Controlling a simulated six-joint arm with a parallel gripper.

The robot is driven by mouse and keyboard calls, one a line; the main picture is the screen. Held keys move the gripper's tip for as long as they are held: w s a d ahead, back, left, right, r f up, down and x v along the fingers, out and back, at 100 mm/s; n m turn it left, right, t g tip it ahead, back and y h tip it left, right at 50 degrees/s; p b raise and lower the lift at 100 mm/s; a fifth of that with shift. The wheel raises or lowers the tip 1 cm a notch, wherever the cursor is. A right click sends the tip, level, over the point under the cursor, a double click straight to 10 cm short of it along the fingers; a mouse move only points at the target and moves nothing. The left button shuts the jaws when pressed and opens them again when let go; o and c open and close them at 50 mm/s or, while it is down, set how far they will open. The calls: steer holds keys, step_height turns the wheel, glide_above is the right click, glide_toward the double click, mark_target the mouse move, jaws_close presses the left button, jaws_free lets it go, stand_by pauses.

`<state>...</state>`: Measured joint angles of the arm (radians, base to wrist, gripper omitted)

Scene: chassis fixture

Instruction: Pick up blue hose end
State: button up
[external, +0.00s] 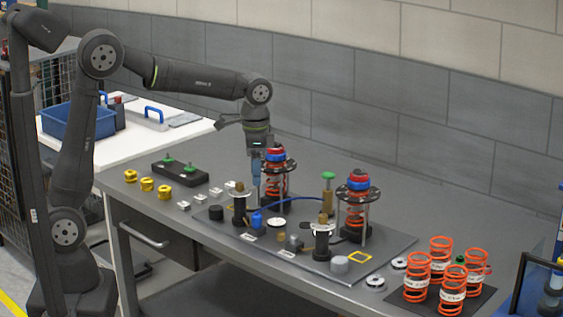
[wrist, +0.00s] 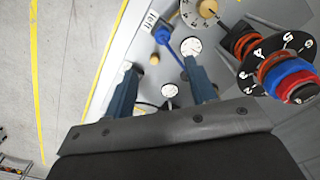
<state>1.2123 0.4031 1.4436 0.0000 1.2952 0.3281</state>
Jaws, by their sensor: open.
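The blue hose end (external: 256,220) is a blue connector standing on the grey fixture plate (external: 390,247), with a thin blue hose (external: 290,199) curving to the right from near it. In the wrist view the hose end (wrist: 163,35) lies beyond the fingertips, near a label reading "left". My gripper (external: 257,180) points down above the plate, behind the hose end in the external view. In the wrist view my gripper (wrist: 161,66) shows two blue fingers spread apart with nothing held between them. The hose passes close to the right finger there; contact cannot be told.
Two red-orange spring struts (external: 275,175) (external: 357,205) with black discs stand upright on the plate. Small posts (external: 239,207) (external: 321,240) stand near the hose end. Loose orange springs (external: 441,275) are at the right, yellow parts (external: 147,184) at the left. The table's front left is mostly clear.

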mark_target(257, 214)
step_height(257, 214, down, 8)
steer(key=shift+r, duration=0.1)
steer(key=f, duration=0.5)
steer(key=shift+w+f, duration=0.1)
steer(key=shift+w, duration=0.15)
jaws_close()
steer(key=shift+r, duration=0.2)
